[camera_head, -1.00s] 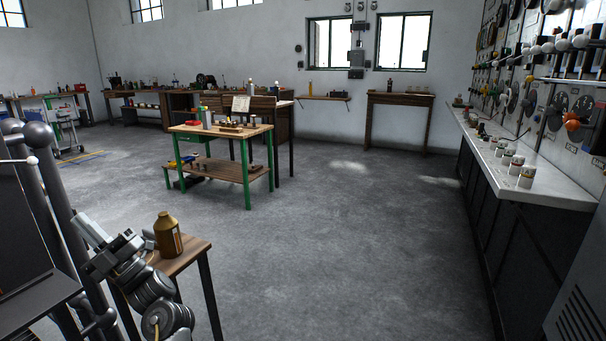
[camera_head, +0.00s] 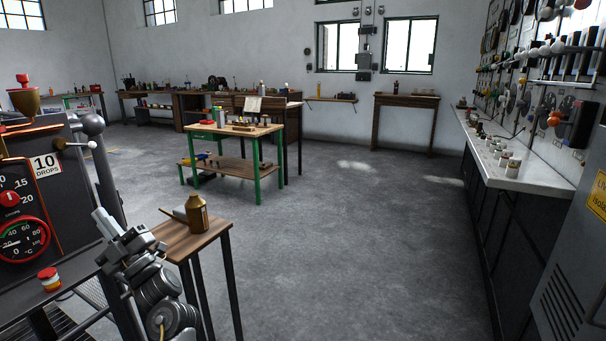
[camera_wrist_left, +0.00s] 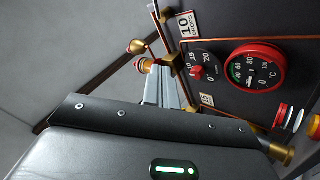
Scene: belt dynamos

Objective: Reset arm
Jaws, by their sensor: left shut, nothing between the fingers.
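My left gripper (camera_head: 100,217) is at the lower left of the head view, left of a small wooden table, with its arm folded up from the bottom edge. In the left wrist view its fingers (camera_wrist_left: 164,78) are together with nothing between them. They point toward a dark machine panel with a red-rimmed temperature gauge (camera_wrist_left: 254,66) and a smaller dial (camera_wrist_left: 203,66). I cannot tell how far the fingertips are from the panel. My right gripper is not in view.
A green-legged workbench (camera_head: 265,172) stands farther back. A white counter (camera_head: 515,170) runs along the right. The middle floor is clear.

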